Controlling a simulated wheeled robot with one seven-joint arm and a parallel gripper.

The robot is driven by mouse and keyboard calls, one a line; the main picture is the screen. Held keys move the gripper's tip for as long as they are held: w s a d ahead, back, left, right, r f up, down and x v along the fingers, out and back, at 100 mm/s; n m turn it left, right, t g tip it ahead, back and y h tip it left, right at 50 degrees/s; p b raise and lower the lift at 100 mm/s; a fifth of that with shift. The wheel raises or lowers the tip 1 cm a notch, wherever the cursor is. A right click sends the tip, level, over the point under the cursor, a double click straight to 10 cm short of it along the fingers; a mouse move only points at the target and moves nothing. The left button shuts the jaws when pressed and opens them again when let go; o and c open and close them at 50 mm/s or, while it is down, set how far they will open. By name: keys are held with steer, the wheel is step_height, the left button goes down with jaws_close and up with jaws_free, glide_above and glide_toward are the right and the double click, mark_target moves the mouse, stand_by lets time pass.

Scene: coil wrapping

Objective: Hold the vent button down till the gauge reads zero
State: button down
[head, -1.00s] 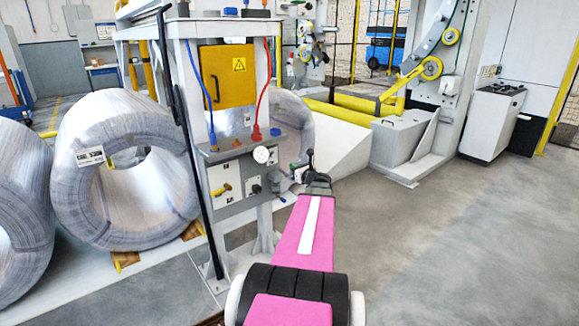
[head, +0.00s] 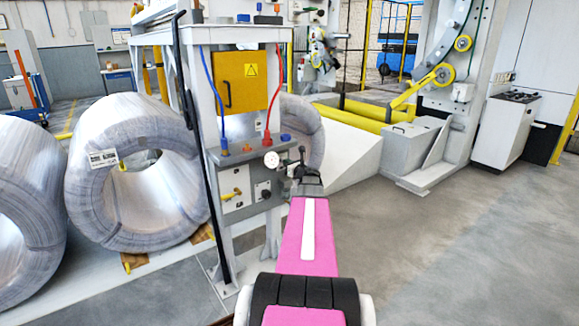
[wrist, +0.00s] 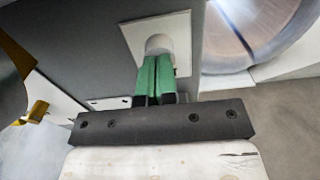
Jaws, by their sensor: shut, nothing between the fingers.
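In the wrist view, a pale round button (wrist: 158,43) sits on a square white plate (wrist: 181,30) on a grey panel. My gripper (wrist: 154,60) is shut, with its two green fingers side by side and nothing between them. The fingertips overlap the button's lower edge in the picture; I cannot tell whether they touch it or press it. In the head view, my gripper (head: 298,163) is at the right side of the grey control stand. The gauge (head: 271,160), a small white round dial, is just left of it. Its needle is too small to read.
The stand carries a yellow box (head: 232,81), red and blue hoses, a yellow valve handle (head: 231,195) and a dark knob (head: 263,191). Large wire coils (head: 95,215) lie at left. A white ramp (head: 350,160) is behind my gripper. Floor at right is clear.

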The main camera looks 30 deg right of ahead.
steer(key=shift+w, duration=1.25)
steer(key=shift+w+r, duration=0.15)
steer(key=shift+w, duration=0.3)
stand_by(1.7)
stand_by(0.9)
steer(key=shift+s, duration=0.5)
steer(key=s+d, duration=0.1)
steer(key=s, duration=1.3)
steer(key=shift+s, duration=0.1)
